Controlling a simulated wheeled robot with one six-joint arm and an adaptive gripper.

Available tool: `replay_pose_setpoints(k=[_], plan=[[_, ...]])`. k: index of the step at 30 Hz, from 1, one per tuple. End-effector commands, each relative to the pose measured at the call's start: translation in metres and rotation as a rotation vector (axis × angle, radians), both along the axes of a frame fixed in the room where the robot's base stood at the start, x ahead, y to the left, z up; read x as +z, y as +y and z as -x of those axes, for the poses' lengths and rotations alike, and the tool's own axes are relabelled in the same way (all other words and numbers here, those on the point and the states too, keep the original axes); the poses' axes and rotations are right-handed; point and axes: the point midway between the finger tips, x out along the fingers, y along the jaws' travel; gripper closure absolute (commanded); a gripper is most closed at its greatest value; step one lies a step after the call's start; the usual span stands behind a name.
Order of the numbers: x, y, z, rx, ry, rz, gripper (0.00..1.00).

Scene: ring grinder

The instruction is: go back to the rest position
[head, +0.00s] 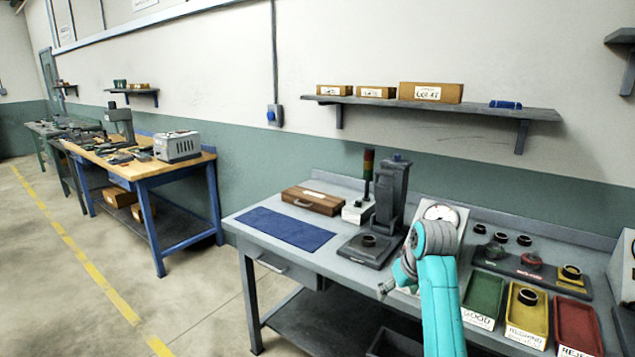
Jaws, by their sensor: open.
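My teal arm rises in front of the workbench (240,222), right of the middle of the head view. My gripper (385,288) shows small and grey at the left of the arm, in front of the bench's front edge. It is open, and I see nothing held in it. A dark ring (368,240) sits on the base of the grey press-like machine (388,200), behind and left of my gripper. Another dark ring (528,296) lies in the yellow tray (526,315). The arm hides part of the dial gauge stand (441,212) and the bench.
A green tray (484,300) and red tray (578,327) flank the yellow tray. Behind them is a dark rack (508,267) with ring-like pieces; several loose rings stand farther back. A blue mat (283,228) lies clear at left, near a brown case (312,201). Open floor (130,270) lies left.

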Motion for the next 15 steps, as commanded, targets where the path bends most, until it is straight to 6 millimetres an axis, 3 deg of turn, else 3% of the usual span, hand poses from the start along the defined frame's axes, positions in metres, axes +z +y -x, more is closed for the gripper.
replay_pose_setpoints(k=[8, 15], plan=[[-0.065, 0.003, 0.017, -0.024, -0.045, -0.008, 0.22], [-0.146, 0.006, 0.053, -0.061, -0.122, -0.018, 0.22]])
